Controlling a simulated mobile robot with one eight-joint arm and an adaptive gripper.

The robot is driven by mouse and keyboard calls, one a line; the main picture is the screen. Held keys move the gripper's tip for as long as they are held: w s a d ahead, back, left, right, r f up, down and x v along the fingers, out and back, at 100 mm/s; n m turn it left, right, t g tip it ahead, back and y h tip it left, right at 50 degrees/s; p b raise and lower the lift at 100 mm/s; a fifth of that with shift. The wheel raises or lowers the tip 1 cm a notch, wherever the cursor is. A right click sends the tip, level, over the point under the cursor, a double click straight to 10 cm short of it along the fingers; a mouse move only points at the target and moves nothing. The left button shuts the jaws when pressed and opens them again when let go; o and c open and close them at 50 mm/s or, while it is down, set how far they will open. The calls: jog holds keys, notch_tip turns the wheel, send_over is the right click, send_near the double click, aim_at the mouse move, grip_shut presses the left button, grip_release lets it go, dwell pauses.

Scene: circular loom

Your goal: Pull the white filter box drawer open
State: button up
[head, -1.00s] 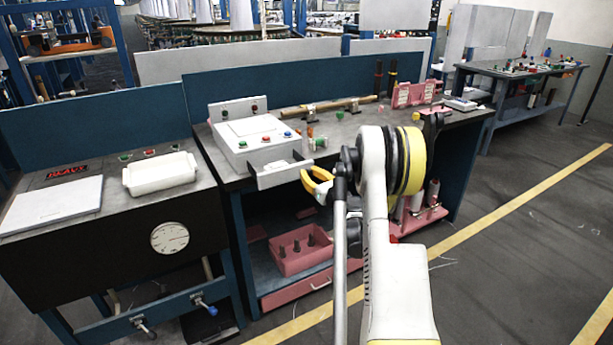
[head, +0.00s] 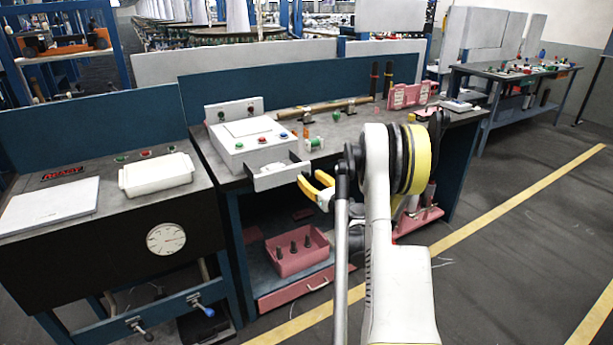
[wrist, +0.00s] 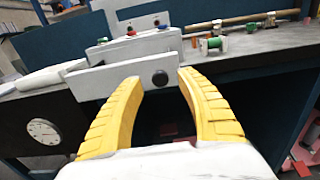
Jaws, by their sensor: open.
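My gripper (head: 315,185) has yellow fingers and is just right of and in front of the drawer.
Green spools (head: 312,144) stand on the bench right of the box. A white tray (head: 156,174) sits on the left bench. A pink bin (head: 297,252) is on the lower shelf. Open floor with a yellow line (head: 500,222) lies to the right.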

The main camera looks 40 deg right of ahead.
jog(key=v, duration=0.9)
jog(key=w+a+r+m+h, duration=0.2)
jog(key=a+r+m, duration=0.1)
jog(key=r+m, duration=0.3)
jog(key=w+a+r+m+h, duration=0.15)
jog(key=r+m, duration=0.25)
jog(key=r, duration=0.5)
jog(key=s+a+r+m+g, duration=0.2)
jog(key=a+r+m+g, duration=0.15)
jog(key=a+m, duration=0.65)
jog(key=s+a+f+m+g+y, duration=0.2)
jog(key=s+a+f+m, duration=0.2)
jog(key=s+a, duration=0.3)
jog(key=s+a+f+m+g+y, duration=0.2)
jog(key=s+a, duration=0.4)
jog(key=a, duration=0.6)
jog(key=s+a+f+m+g+y, duration=0.3)
jog(key=s+a+f+m+y, duration=0.1)
jog(key=s+a+m, duration=0.3)
jog(key=a+f, duration=0.1)
jog(key=a, duration=0.1)
jog(key=shift+s+a+f, duration=0.3)
jog(key=shift+s+f, duration=0.05)
jog(key=shift+s, duration=0.05)
